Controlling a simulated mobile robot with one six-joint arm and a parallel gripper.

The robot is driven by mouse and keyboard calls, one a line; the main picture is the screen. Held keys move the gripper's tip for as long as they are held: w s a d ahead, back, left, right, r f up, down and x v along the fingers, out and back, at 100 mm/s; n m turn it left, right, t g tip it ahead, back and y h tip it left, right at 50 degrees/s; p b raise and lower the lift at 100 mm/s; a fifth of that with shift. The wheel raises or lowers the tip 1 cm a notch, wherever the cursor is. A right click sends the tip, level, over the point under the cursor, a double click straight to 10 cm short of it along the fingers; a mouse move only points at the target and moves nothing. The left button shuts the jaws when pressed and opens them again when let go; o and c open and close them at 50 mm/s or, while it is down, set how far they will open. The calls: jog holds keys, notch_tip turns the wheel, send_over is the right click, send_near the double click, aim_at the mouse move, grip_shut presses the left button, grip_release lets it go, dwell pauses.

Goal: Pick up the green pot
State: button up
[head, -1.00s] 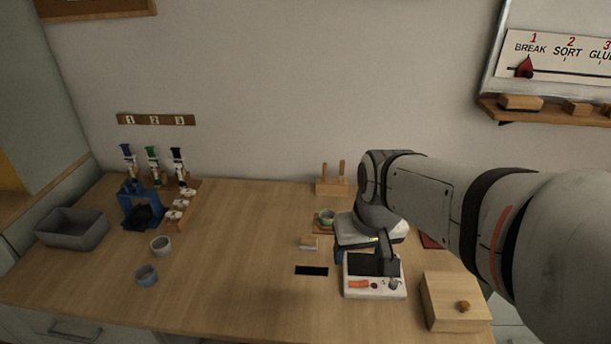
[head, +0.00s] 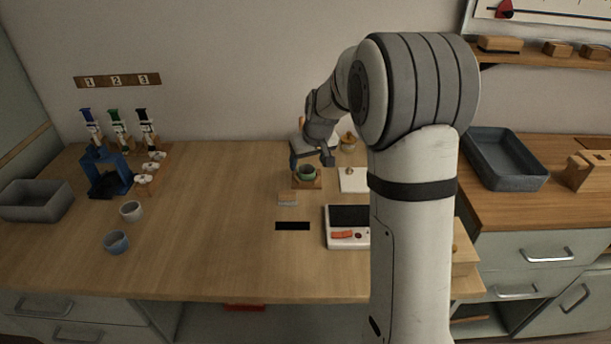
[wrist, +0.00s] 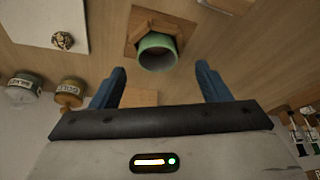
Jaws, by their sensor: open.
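The green pot (head: 306,173) is a small round cup on a wooden square stand (head: 309,184) at the back middle of the table. In the wrist view the green pot (wrist: 157,52) shows its open mouth, with the wooden stand (wrist: 133,38) around its base. My gripper (head: 311,160) is at the pot in the head view, with the arm reaching in from the right. In the wrist view my gripper (wrist: 160,80) is open, its two blue fingers spread wide. The pot lies between and a little beyond the fingertips, apart from both.
A white square with a small knob (head: 352,178) lies right of the stand. A white device with a dark panel (head: 347,226) is nearer the front. Two labelled jars (wrist: 24,88) (wrist: 69,92) show in the wrist view.

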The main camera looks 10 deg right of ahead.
aim_at(307, 166)
jog(key=x, duration=0.4)
jog(key=shift+w+d+f, duration=0.15)
jog(key=shift+d+f, duration=0.05)
jog(key=c, duration=1.1)
